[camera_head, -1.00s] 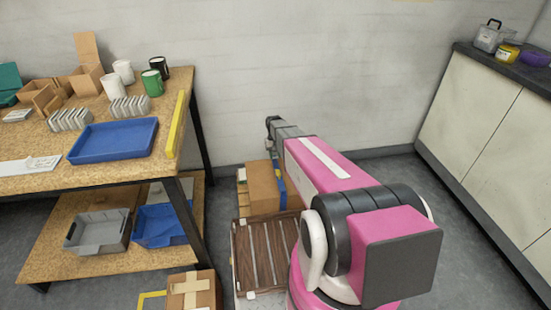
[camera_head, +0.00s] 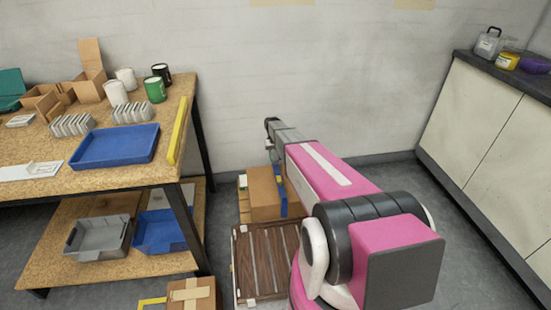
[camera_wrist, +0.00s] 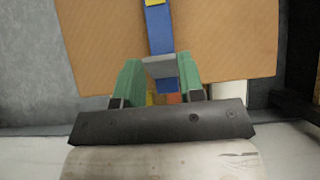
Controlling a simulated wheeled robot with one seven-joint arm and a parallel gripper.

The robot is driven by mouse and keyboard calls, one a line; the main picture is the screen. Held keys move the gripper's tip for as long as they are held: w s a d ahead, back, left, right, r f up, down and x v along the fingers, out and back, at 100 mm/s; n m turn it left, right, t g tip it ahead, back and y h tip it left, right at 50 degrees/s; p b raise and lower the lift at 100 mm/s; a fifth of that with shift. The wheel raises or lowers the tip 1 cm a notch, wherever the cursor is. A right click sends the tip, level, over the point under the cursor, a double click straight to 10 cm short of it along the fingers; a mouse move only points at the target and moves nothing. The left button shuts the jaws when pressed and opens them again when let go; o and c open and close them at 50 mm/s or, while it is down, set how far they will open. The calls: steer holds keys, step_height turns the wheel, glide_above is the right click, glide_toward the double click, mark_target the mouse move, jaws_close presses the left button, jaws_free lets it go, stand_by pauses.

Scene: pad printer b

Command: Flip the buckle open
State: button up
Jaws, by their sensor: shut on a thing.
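A cardboard box (camera_wrist: 90,35) fills the top of the wrist view, with a blue strap (camera_wrist: 160,32) running down its middle. A grey buckle (camera_wrist: 162,69) sits at the lower end of the strap. My gripper (camera_wrist: 160,66) has its green fingers on either side of the buckle and is shut on it. Whether the buckle's lever is raised or flat cannot be told. In the head view the box (camera_head: 264,193) stands low by the wall with a bit of the blue strap (camera_head: 281,188) showing. My arm hides the buckle and gripper there.
A brown slatted crate (camera_head: 262,265) stands in front of the box. A workbench with a blue tray (camera_head: 115,162) is at left, a taped carton (camera_head: 190,295) below it. A white cabinet (camera_head: 480,120) is at right, with open floor between.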

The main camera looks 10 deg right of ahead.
steer(key=o, duration=0.9)
steer(key=shift+o, duration=0.2)
steer(key=v, duration=0.7)
steer(key=shift+w, duration=0.2)
steer(key=shift+r, duration=0.15)
